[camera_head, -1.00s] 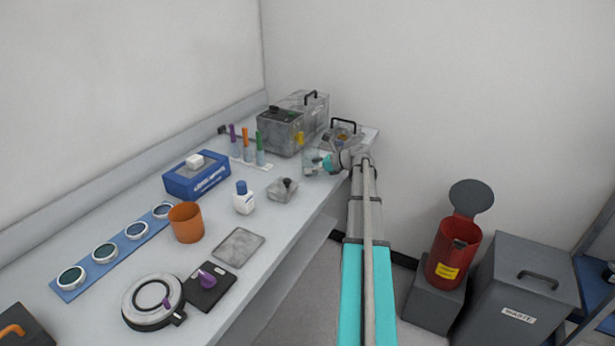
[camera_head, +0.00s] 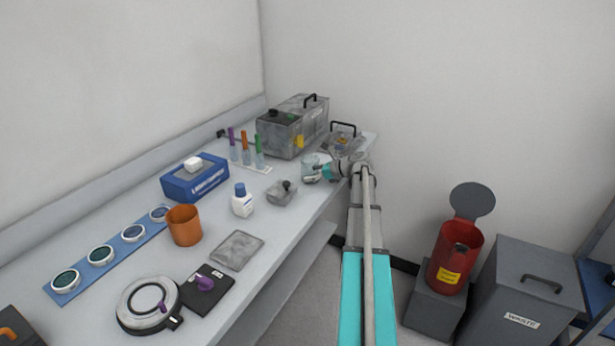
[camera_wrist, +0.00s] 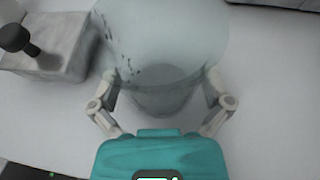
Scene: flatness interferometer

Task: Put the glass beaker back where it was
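The glass beaker (camera_head: 310,166) is clear and upright near the far right end of the bench, close to its front edge. My gripper (camera_head: 319,174) reaches it from the right. In the wrist view the beaker (camera_wrist: 165,45) stands between the two fingers of my gripper (camera_wrist: 161,82), which lie against its sides; I see down through its wide rim to its base. My gripper looks shut on it. The fingertips are partly hidden by the glass. I cannot tell whether its base touches the bench.
A grey block with a black knob (camera_head: 283,192) stands close to the beaker's left, also in the wrist view (camera_wrist: 45,45). Behind are a tube rack (camera_head: 253,166) and a grey instrument box (camera_head: 283,134). A handled metal unit (camera_head: 343,141) is at the bench end. A white bottle (camera_head: 243,204) stands farther left.

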